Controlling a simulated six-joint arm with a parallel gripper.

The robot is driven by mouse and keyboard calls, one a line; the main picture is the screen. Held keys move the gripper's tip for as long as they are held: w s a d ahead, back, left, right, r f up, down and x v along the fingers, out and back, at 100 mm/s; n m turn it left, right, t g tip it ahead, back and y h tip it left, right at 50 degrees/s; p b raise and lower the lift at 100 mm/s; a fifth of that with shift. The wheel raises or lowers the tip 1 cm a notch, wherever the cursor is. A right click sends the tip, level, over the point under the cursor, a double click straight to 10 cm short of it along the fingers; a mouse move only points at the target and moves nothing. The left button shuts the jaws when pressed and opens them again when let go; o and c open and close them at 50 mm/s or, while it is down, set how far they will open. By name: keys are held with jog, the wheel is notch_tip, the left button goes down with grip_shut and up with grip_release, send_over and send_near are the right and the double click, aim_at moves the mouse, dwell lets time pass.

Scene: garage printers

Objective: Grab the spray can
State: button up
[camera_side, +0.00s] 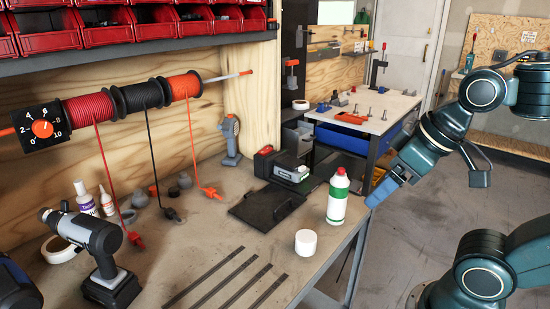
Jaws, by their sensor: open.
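The likely spray can (338,200) is a white bottle-shaped container with a red cap and a green band. It stands upright near the workbench's right edge. My gripper (374,198) has blue fingers and is open. It is to the right of the can in the picture, apart from it, and tilted down toward the lower left. The gap between the fingers is hard to make out from this angle. Nothing shows between them.
A short white cylinder (306,243) stands in front of the can. A black flat plate (266,205) lies to its left. A cordless drill (98,255) and dark strips (240,283) occupy the front left. A second table (385,110) stands behind.

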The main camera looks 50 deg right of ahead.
jog(key=w+d+m+g+y, duration=0.25)
jog(key=w+d+m, duration=0.65)
jog(key=w+m, duration=0.45)
jog(key=w+d+f+m+y, duration=0.1)
jog(key=d+f+m, duration=0.3)
jog(key=d, duration=0.5)
jog(key=w+d+f+m+y, duration=0.1)
jog(key=w+d+f+m, duration=0.15)
jog(key=d+m, duration=0.55)
jog(key=shift+n+g+h, duration=0.25)
jog(key=shift+n+g, duration=0.1)
jog(key=shift+n, duration=0.4)
jog(key=x, duration=0.8)
jog(key=shift+s+d+f, duration=0.25)
jog(key=shift+s+d, duration=0.1)
jog(key=shift+f, duration=0.2)
